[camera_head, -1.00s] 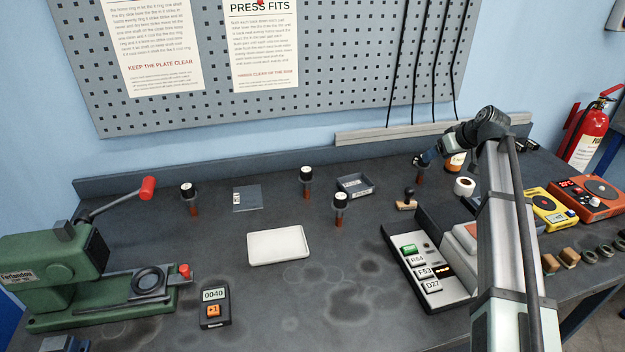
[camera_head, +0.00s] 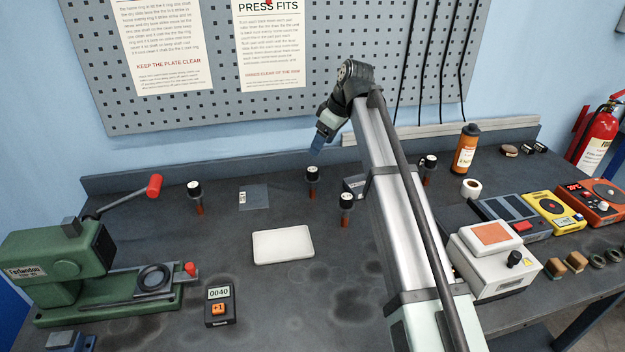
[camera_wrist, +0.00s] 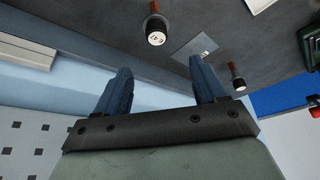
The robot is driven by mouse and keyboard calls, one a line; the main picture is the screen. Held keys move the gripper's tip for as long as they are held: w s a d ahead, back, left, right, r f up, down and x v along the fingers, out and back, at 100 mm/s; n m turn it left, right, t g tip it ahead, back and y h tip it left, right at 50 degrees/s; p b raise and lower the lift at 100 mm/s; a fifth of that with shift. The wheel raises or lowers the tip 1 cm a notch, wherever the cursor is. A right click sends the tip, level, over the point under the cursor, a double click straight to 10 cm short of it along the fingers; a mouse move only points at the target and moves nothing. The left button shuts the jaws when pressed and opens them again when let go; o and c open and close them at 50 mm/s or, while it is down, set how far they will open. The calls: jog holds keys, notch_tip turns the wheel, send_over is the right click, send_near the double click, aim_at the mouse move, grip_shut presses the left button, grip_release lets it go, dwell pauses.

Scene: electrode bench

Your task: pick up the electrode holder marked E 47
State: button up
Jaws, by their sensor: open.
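Several electrode holders, dark-capped with white tops and reddish-brown lower parts, stand upright on the bench. The middle back holder (camera_head: 312,178) is just below my gripper (camera_head: 318,148). In the wrist view this holder (camera_wrist: 156,29) has a small top mark that seems to read E 47, tilted. Other holders stand at left (camera_head: 196,195), front of middle (camera_head: 346,204) and right of my arm (camera_head: 429,165); their marks are too small to read. The left holder also shows in the wrist view (camera_wrist: 237,80). My gripper (camera_wrist: 161,72) is open and empty, apart from the holders.
A white tray (camera_head: 283,245) and a clear sheet (camera_head: 254,197) lie nearby. The green press (camera_head: 70,265) and a counter (camera_head: 220,305) are at left. A bottle (camera_head: 466,150) and boxed instruments (camera_head: 495,255) are at right.

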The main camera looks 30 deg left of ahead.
aim_at(313, 169)
jog(key=x, duration=0.8)
jog(key=shift+f, duration=0.15)
jog(key=shift+w+d+x, duration=0.1)
jog(key=shift+d+x, duration=0.1)
jog(key=shift+x, duration=1.15)
jog(key=shift+w+d+x, duration=0.1)
jog(key=shift+d+x, duration=0.05)
jog(key=shift+x, duration=1.2)
jog(key=shift+f, duration=0.1)
jog(key=shift+c, duration=0.3)
jog(key=c, duration=1.1)
